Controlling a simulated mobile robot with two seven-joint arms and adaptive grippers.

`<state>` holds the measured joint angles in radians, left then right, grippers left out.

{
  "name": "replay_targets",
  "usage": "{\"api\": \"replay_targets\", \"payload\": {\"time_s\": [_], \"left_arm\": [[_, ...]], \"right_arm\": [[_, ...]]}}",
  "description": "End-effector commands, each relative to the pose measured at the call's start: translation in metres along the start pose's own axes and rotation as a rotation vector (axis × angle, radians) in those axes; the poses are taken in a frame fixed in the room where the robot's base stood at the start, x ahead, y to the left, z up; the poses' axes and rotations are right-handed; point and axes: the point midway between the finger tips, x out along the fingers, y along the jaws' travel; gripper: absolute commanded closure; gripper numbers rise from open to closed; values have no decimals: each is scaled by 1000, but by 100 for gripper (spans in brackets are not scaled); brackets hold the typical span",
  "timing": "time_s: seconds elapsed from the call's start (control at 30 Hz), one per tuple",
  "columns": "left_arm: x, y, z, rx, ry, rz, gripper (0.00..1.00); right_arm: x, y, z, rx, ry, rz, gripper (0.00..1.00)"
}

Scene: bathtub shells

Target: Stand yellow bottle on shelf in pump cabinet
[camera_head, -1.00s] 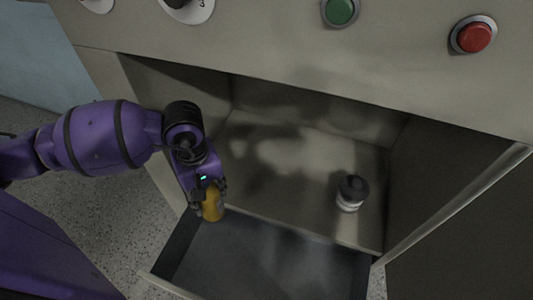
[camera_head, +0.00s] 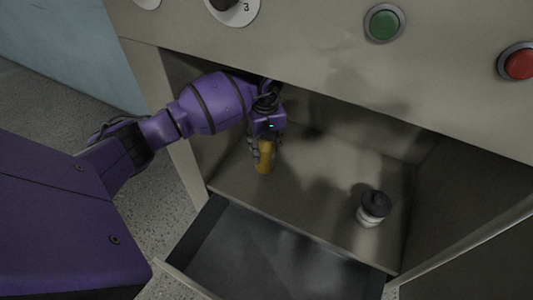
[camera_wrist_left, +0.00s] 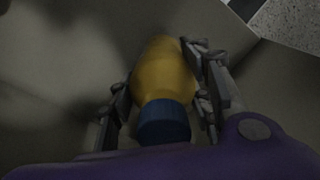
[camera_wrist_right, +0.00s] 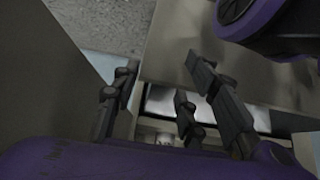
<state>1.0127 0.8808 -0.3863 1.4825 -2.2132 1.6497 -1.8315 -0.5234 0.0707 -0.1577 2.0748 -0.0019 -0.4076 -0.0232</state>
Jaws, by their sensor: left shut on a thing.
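The yellow bottle (camera_head: 265,157) is in my left gripper (camera_head: 262,150), inside the open cabinet over the left part of the shelf (camera_head: 310,195). It looks roughly upright; I cannot tell whether its base touches the shelf. In the left wrist view the yellow bottle (camera_wrist_left: 163,78) with its blue cap sits between the fingers of my left gripper (camera_wrist_left: 165,85), which is shut on it. My right gripper (camera_wrist_right: 165,85) shows only in the right wrist view, with its fingers spread apart and nothing between them.
A grey-white jar with a dark lid (camera_head: 374,208) stands on the shelf to the right. An open drawer (camera_head: 270,262) juts out below. The cabinet's upper panel carries a green button (camera_head: 384,24) and a red button (camera_head: 520,64). The shelf middle is clear.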

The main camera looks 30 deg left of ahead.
Motion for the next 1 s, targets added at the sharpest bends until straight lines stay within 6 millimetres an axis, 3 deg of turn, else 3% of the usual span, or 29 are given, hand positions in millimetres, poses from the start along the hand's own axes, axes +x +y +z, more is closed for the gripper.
{"api": "replay_targets", "payload": {"time_s": [0.13, 0.33, 0.8, 0.83, 0.97, 1.0], "left_arm": [[8, 2, -1, -2, 2, 7, 100], [38, 2, 0, -2, 0, 7, 100], [45, 5, -5, 0, 6, 6, 100], [46, 4, -4, 0, 4, 5, 53], [45, 4, -4, 0, 4, 6, 36], [45, 4, -4, -1, 4, 6, 35]], "right_arm": [[0, 0, 0, 0, 0, 0, 60], [0, 0, 0, 0, -1, 0, 60], [1, 0, 2, 0, -3, 0, 60], [1, 0, 2, 0, -3, 0, 60], [1, 0, 2, 0, -2, 0, 60], [1, 0, 2, 0, -2, 0, 60]]}}
